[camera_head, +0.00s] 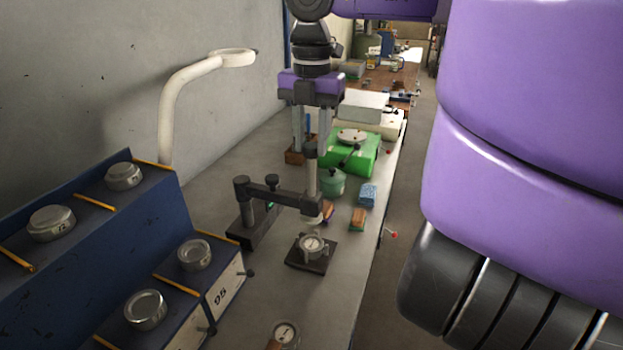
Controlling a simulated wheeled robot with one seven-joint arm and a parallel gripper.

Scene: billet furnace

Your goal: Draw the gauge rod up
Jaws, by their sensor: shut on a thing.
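My gripper (310,146) points straight down over the bench, its two grey fingers on either side of the dark top of the gauge rod (312,178). It is shut on the rod. The upright rod is pale below its dark top and passes by the end of a dark stand's arm (292,199). The rod's lower end is above and slightly behind a small round gauge (312,244) on a dark square plate (305,263). I cannot tell whether the rod's tip touches anything.
A blue stepped rack (70,290) with several round metal pieces fills the lower left. A white curved lamp (180,100) stands behind it. A green device (345,155), a green pot (332,183) and blue (367,194) and orange-green (358,218) blocks lie behind and right.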

